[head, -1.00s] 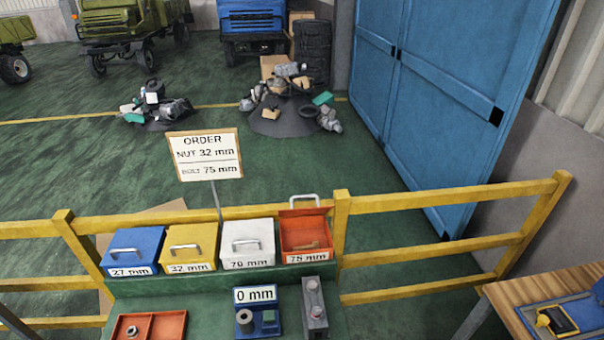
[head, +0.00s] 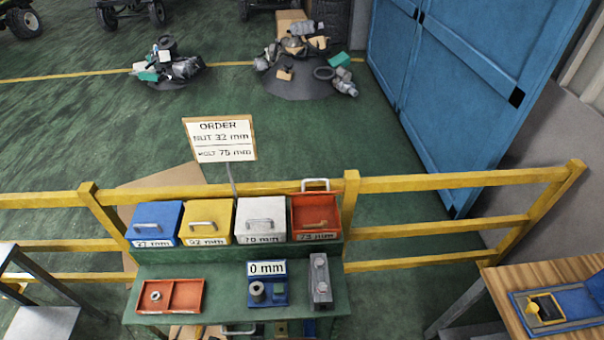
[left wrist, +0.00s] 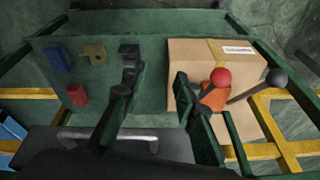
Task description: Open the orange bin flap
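The orange bin (head: 315,226) stands at the right end of the row of bins, with a 75 mm label on its front. Its flap (head: 315,196) is raised, with the pale handle at the top, and a brownish piece shows inside. The blue, yellow and white bins beside it have their lids down. My left gripper (left wrist: 155,80) shows only in the left wrist view; its two dark fingers are apart with nothing between them. The orange bin cannot be made out in that view. My right gripper is not in view.
The green bench holds a red tray (head: 170,311) with a nut, a 0 mm gauge (head: 267,290) and a grey block (head: 320,282). A yellow railing (head: 430,184) runs behind. In the left wrist view, a cardboard box (left wrist: 190,58) and small coloured blocks lie on a green surface.

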